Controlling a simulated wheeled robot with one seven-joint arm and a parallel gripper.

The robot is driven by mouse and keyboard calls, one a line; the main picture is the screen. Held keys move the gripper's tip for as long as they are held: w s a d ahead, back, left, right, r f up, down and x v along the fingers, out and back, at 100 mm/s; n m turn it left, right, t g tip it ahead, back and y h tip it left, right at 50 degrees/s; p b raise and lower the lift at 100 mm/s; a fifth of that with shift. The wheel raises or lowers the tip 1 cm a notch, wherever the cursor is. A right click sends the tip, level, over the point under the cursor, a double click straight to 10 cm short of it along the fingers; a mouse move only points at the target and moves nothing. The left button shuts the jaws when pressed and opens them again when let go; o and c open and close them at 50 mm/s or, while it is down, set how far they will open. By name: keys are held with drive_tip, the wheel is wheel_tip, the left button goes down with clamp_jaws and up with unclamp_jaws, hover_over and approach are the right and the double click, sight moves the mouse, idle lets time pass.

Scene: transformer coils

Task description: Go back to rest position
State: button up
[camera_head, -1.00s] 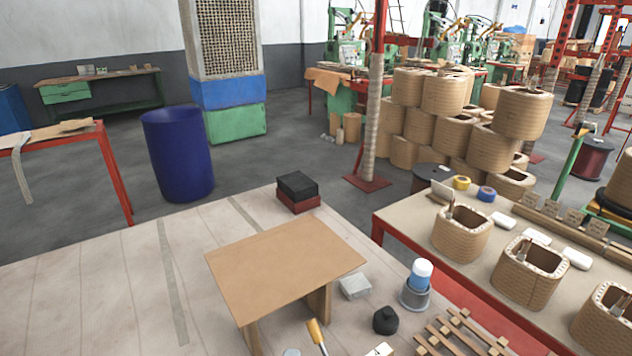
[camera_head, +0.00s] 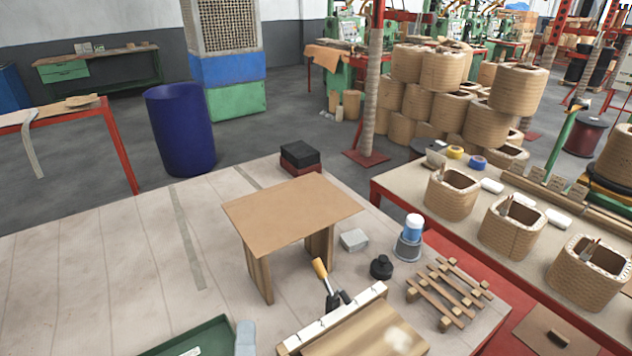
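My gripper is not in view in the head view, and no part of my arm can be made out. The large pale work table (camera_head: 110,262) fills the lower left. On it stands a small brown board stand (camera_head: 290,210) on wooden legs. A brush-like tool with a yellow-orange handle (camera_head: 320,268) is in front of the stand, beside a wooden block with a white strip (camera_head: 340,318) at the bottom edge.
A slatted wooden rack (camera_head: 450,292), a black round pot (camera_head: 381,267), a blue-and-white bottle (camera_head: 412,232) and a grey block (camera_head: 354,239) are on the table. A green tray (camera_head: 190,338) is at the bottom. A blue barrel (camera_head: 181,130) stands behind. Coils (camera_head: 512,225) line the right bench.

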drive_tip(key=s+d+f+m+g+y, duration=0.1)
drive_tip(key=s+d+f+y, duration=0.1)
drive_tip(key=s+d+f+m+g+y, duration=0.1)
drive_tip(key=s+d+f+y, duration=0.1)
drive_tip(key=f, duration=0.1)
drive_tip(key=s+d+f+m+g+y, duration=0.1)
drive_tip(key=s+d+f, duration=0.1)
drive_tip(key=s, duration=0.1)
drive_tip(key=shift+d+f+m+y, duration=0.15)
drive_tip(key=shift+d+m+y, duration=0.05)
drive_tip(key=shift+m+y, duration=0.2)
drive_tip(key=s+d+f+m+h, duration=0.1)
drive_tip(key=s+d+m+h, duration=0.3)
drive_tip(key=d, duration=0.7)
drive_tip(key=s+d+f+m+h, duration=0.1)
drive_tip(key=s+d+m+h, duration=0.3)
drive_tip(key=s+d+m, duration=0.5)
drive_tip(key=s+d, duration=0.3)
drive_tip(key=shift+s+f+h, duration=0.25)
drive_tip(key=shift+h, duration=0.05)
